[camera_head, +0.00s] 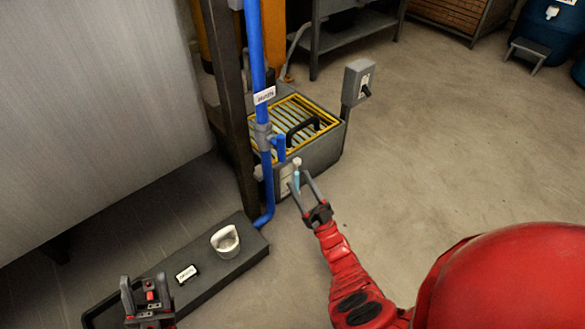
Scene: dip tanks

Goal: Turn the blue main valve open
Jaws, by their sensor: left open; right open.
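A blue pipe (256,55) runs down in front of a dark post and carries a white label (265,96). A grey fitting (263,137) sits on the pipe below the label. A short blue piece (281,149), apparently the valve handle, sticks up at the fitting's right; its exact link to the fitting is unclear. My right gripper (298,179) is open just below and right of it, apart from it in the picture. A small pale blue and white piece shows by its fingertips. My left gripper (146,286) is open at the lower left, far from the pipe.
A grey tank with a yellow-edged grate (294,116) and a black handle stands behind the valve. A grey switch box (358,82) is at its right corner. A dark ledge (218,262) holds a white cup (225,240). The floor at right is clear.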

